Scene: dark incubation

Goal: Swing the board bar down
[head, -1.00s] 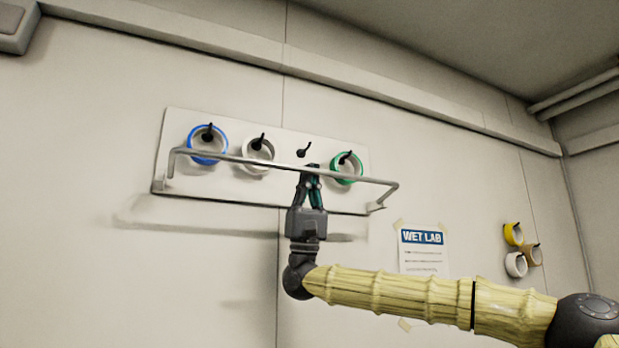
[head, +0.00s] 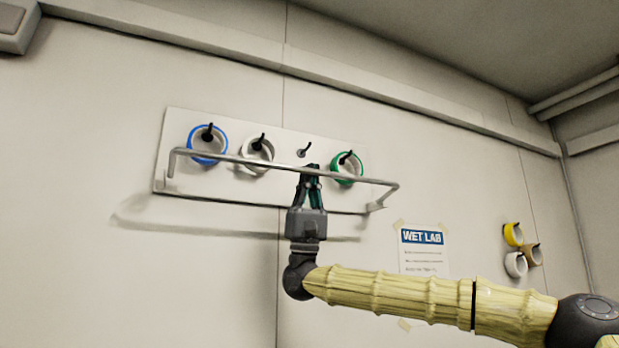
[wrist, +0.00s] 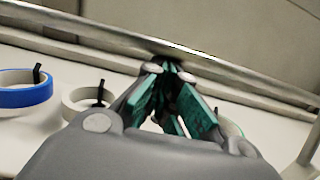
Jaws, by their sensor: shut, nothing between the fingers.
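The board bar (head: 255,163) is a thin grey metal rod bent at both ends, running across the front of the white wall board (head: 225,189). Its ends meet the board at the lower left and lower right. My gripper (head: 311,168) points up with its fingers shut, the tips at the middle of the bar. In the wrist view the bar (wrist: 100,41) crosses just beyond the fingertips (wrist: 170,70). Nothing shows between the fingers. I cannot tell whether the tips touch the bar.
On the board's pegs hang a blue tape roll (head: 191,143), a white roll (head: 246,162) and a green roll (head: 359,168); one peg (head: 303,153) is bare. A WET LAB sheet (head: 422,250) and several more rolls (head: 513,235) are on the wall at right.

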